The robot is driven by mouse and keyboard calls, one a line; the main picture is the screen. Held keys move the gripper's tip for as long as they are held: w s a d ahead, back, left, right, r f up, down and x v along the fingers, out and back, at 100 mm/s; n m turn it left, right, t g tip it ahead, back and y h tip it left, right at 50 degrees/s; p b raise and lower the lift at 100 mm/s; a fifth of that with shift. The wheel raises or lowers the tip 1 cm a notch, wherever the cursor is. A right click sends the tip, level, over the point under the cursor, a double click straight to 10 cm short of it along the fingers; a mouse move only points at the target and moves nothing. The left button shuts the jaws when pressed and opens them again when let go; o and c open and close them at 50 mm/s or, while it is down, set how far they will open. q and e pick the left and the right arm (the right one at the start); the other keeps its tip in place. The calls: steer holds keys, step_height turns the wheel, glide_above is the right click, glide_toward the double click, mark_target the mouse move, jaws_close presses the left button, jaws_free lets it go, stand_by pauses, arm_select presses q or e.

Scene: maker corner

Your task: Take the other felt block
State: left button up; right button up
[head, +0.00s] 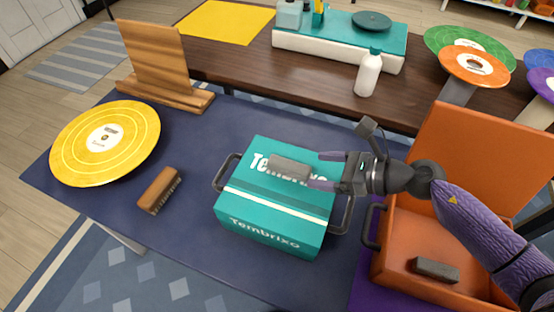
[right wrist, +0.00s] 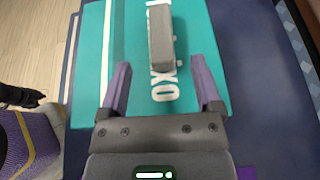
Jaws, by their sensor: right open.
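One grey felt block (head: 290,168) lies on top of the closed teal case (head: 262,222) on the blue table. It also shows in the right wrist view (right wrist: 160,38). A second grey felt block (head: 435,269) lies inside the open orange case (head: 392,262) at the right. My right gripper (head: 317,170) is open over the teal case, with its fingertips at the right end of the first block. In the right wrist view the block's near end lies between the lines of the two fingers (right wrist: 159,65). I cannot tell their height gap.
A wooden brush (head: 159,190), a yellow record (head: 105,143) and a wooden stand (head: 155,60) are left of the teal case. A white bottle (head: 368,73) and a turntable (head: 340,50) are on the brown table behind.

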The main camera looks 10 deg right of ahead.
mark_target(293, 165)
steer(key=b+x, duration=0.1)
steer(key=x, duration=0.5)
steer(key=shift+w+a, duration=0.2)
jaws_close()
